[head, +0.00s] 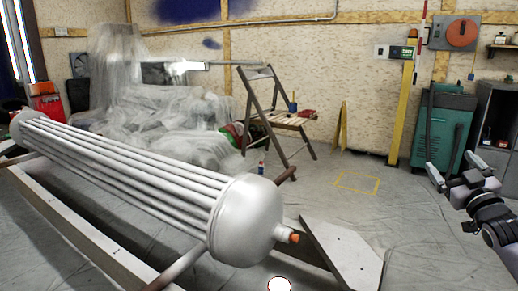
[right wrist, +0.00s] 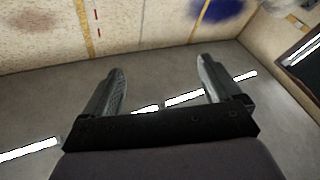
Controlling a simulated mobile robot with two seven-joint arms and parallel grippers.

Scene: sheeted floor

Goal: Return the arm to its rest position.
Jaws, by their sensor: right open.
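My right gripper (head: 453,170) is at the right edge of the head view, held up over the floor in front of the green cabinet. Its two fingers stand apart with nothing between them. My left gripper does not show in either view.
A large grey tube bundle (head: 130,180) lies on a frame (head: 75,225) at the left and centre. Floor around the yellow floor marking (head: 357,192) is clear.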

